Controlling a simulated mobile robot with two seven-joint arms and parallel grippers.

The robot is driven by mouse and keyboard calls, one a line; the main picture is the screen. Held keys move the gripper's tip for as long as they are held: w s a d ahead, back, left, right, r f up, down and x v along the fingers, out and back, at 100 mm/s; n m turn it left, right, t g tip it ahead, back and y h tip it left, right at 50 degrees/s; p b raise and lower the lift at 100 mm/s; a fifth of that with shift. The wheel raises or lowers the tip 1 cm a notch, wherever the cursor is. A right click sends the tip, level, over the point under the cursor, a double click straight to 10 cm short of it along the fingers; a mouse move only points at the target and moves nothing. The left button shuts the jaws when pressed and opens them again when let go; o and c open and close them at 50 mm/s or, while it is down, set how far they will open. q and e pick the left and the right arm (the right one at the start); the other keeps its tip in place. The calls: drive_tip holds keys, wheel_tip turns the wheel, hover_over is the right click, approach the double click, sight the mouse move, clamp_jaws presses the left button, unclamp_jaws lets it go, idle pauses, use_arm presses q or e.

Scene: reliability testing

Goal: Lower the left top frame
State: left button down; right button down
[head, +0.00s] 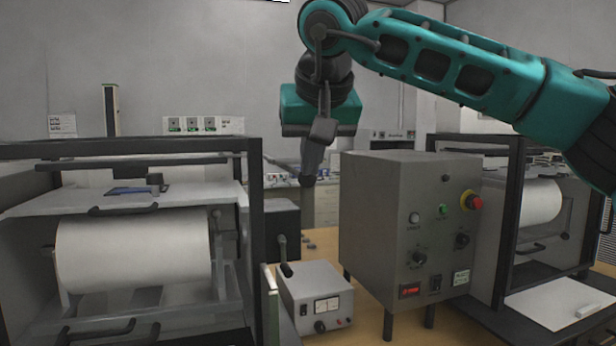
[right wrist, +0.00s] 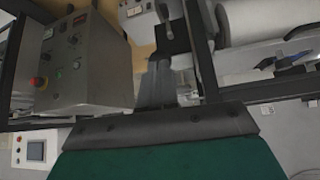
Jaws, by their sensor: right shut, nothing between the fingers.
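The left machine has a dark top frame (head: 100,149) that spans its width above a light panel (head: 60,201). The panel has a dark handle on its front edge. A large white roll (head: 135,255) sits below it. My right gripper (head: 308,180) hangs fingers-down, to the right of this machine's frame and behind the grey control box. Its fingers are together with nothing between them. In the right wrist view the shut fingers (right wrist: 157,82) show beside a dark frame post (right wrist: 200,50); contact cannot be told. My left gripper is out of view.
A grey control box (head: 380,220) with a red knob stands in the middle. A small metered power supply (head: 312,297) sits left of it on the wooden table. A second framed machine with a white roll (head: 540,203) stands at the right.

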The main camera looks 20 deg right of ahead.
drive_tip(key=shift+w+d+f, duration=0.1)
drive_tip(key=shift+f, duration=0.05)
wheel_tip(320, 180, down, 3)
drive_tip(key=shift+w+r+b, duration=0.1)
drive_tip(key=shift+r+b, duration=0.1)
drive_tip(key=shift+b, duration=0.6)
drive_tip(key=s, duration=0.1)
drive_tip(key=s+r, duration=0.1)
drive_tip(key=s, duration=0.1)
drive_tip(key=shift+a+r, duration=0.1)
drive_tip(key=shift+a, duration=0.1)
drive_tip(key=p+v, duration=0.1)
drive_tip(key=v, duration=1.2)
drive_tip(key=shift+p, duration=0.35)
